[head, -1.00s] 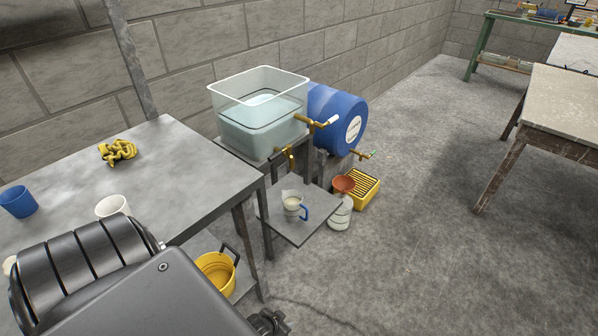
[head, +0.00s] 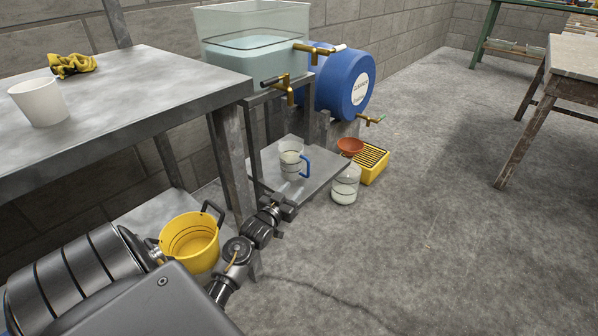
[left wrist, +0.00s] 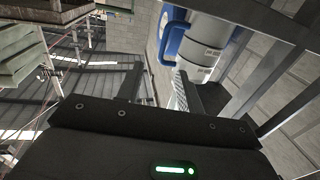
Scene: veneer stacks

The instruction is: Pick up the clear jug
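The clear jug (head: 291,161) has a blue handle on its right and some pale liquid inside. It stands upright on a low grey shelf (head: 322,168) under the brass tap of the water tank. My left gripper (head: 287,207) is at the front edge of this shelf, nearer to me than the jug and apart from it. In the left wrist view the jug (left wrist: 207,42) and its blue handle show ahead, beyond the fingers. The two fingers (left wrist: 168,88) stand apart with nothing held between them. My right gripper is not in view.
A clear water tank (head: 250,45) stands above the shelf, with a blue barrel (head: 335,82) beside it. A white container (head: 345,185) and a yellow crate (head: 372,165) stand right of the shelf. A yellow bucket (head: 190,240) and a metal table (head: 130,95) are left.

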